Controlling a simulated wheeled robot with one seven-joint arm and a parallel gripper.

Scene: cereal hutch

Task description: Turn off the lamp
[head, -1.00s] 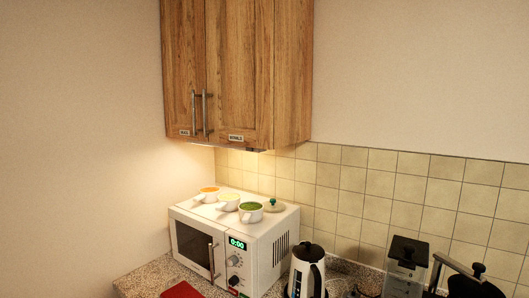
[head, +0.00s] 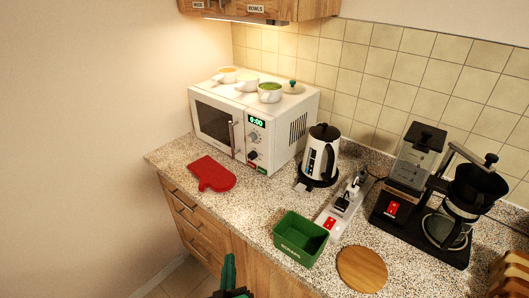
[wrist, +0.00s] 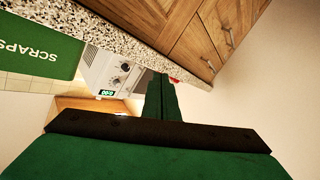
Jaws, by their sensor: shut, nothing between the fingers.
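The lamp is a lit strip (head: 240,20) under the wall cabinet (head: 300,10), at the top of the head view. It casts a warm glow on the wall and tiles. A small dark part (head: 281,22) sits at the strip's right end; I cannot tell what it is. My green gripper (head: 230,272) is low in the head view, in front of the counter and far below the lamp. In the wrist view its fingers (wrist: 161,98) are together with nothing between them.
A white microwave (head: 285,135) with several cups on top stands under the cabinet. A red mitt (head: 211,174), green scraps bin (head: 300,240), kettle (head: 318,158), power strip (head: 343,207), coffee machine (head: 405,170) and round board (head: 362,268) are on the counter (head: 255,205).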

